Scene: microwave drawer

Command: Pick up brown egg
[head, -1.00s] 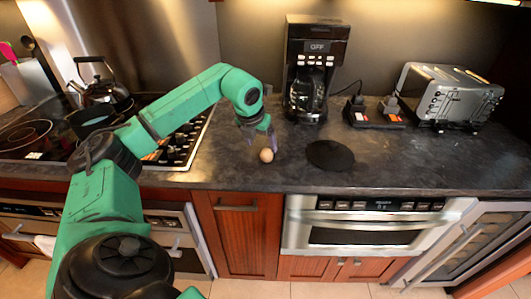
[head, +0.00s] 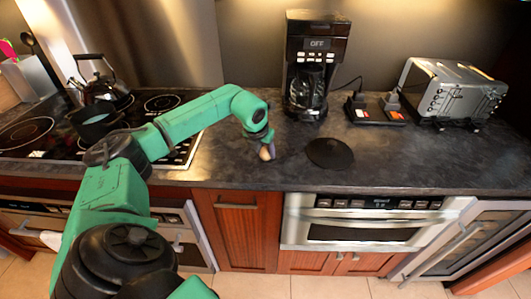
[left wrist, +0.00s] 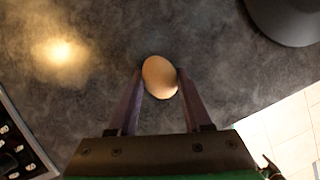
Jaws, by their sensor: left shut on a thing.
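The brown egg (head: 265,154) is at the dark countertop, left of the round black disc, in the head view. In the left wrist view the egg (left wrist: 160,77) sits between the two fingertips, with a finger against each side. My left gripper (head: 267,151) is shut on the egg; it also shows in the left wrist view (left wrist: 159,84). The fingers partly cover the egg in the head view. I cannot tell whether the egg still touches the counter. My right gripper is not in view.
A round black disc (head: 330,153) lies just right of the egg. A coffee maker (head: 307,75) stands behind, a toaster (head: 455,95) at the right. A stovetop with a kettle (head: 97,82) and a pot (head: 95,122) is at the left. The counter's front edge is close.

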